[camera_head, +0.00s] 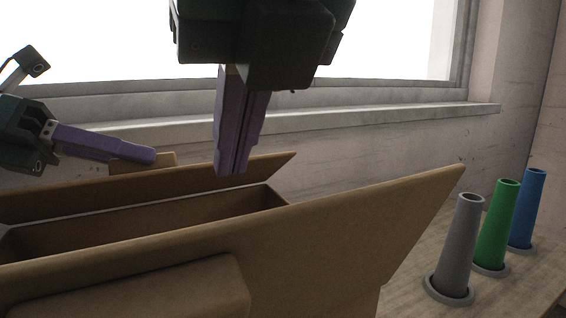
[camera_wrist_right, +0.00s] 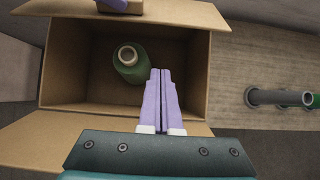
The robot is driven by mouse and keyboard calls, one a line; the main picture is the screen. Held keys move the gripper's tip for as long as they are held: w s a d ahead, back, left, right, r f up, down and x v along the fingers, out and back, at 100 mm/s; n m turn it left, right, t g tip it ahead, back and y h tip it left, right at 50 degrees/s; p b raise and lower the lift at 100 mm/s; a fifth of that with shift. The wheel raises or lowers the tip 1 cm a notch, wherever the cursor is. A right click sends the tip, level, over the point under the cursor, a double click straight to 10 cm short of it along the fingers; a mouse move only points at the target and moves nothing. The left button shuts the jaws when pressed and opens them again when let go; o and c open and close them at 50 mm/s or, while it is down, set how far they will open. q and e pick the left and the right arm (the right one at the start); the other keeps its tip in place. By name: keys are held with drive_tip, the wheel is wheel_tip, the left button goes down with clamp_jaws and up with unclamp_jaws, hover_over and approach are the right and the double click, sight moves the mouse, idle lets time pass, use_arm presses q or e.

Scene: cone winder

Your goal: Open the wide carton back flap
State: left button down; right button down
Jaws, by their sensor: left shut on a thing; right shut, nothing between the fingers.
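The wide brown carton (camera_head: 330,222) stands open in the head view. Its back flap (camera_head: 225,178) is up and leans outward toward the window wall. It also shows along the top of the right wrist view (camera_wrist_right: 185,13). My left gripper (camera_head: 150,157) is shut on a small tab of this flap; its purple fingertips partly hide the hold. My right gripper (camera_head: 232,170) is shut and empty, pointing down over the carton's opening. In the right wrist view its fingertips (camera_wrist_right: 160,72) appear over the carton's inside, beside a green cone (camera_wrist_right: 130,65).
The front flap (camera_head: 400,215) rises toward the camera and hides much of the carton. A grey tube (camera_head: 460,245), a green tube (camera_head: 497,225) and a blue tube (camera_head: 527,208) stand on the table right of the carton. A window sill (camera_head: 400,115) runs behind.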

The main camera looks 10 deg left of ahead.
drive_tip(key=x, duration=0.9)
drive_tip(key=shift+w+a+r, duration=0.2)
drive_tip(key=shift+w+r, duration=0.1)
drive_tip(key=shift+r, duration=0.3)
drive_tip(key=shift+w+a+r, duration=0.2)
drive_tip(key=shift+w+r, duration=0.1)
drive_tip(key=shift+r, duration=0.25)
drive_tip(key=shift+w+a+r, duration=0.25)
drive_tip(key=shift+w+r, duration=0.05)
drive_tip(key=shift+r, duration=0.3)
